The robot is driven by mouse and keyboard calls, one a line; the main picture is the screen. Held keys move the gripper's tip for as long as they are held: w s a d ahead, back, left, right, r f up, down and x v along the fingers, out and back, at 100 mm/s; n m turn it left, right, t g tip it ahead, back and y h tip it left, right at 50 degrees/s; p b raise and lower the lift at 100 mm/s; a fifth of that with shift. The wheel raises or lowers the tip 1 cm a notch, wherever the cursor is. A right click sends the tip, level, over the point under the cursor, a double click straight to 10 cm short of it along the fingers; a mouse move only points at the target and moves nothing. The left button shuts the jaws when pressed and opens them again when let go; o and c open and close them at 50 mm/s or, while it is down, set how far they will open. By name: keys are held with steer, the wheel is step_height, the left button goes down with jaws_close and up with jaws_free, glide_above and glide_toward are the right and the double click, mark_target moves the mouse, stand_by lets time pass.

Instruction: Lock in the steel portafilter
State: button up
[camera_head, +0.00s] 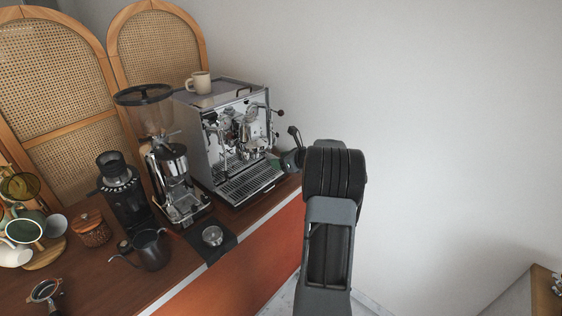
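The steel espresso machine (216,112) stands at the back right of the counter. Its group head area (243,132) is on the front, above a slatted drip tray (250,182). A round, steel-rimmed piece that looks like a portafilter (45,290) lies at the front left of the counter. I cannot tell whether another portafilter is at the machine.
A grinder (174,178) with a dark hopper stands left of the machine. A smaller black grinder (122,193), a dark kettle (151,250) and a wooden-lidded jar (91,229) stand further left. A tamper (212,236) lies on a dark mat. A mug (199,83) sits on the machine.

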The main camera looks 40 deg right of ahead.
steer(key=shift+o, duration=0.8)
steer(key=shift+f, duration=0.15)
steer(key=b+v, duration=0.2)
steer(key=v, duration=1.2)
steer(key=shift+b, duration=0.3)
steer(key=shift+w, duration=0.1)
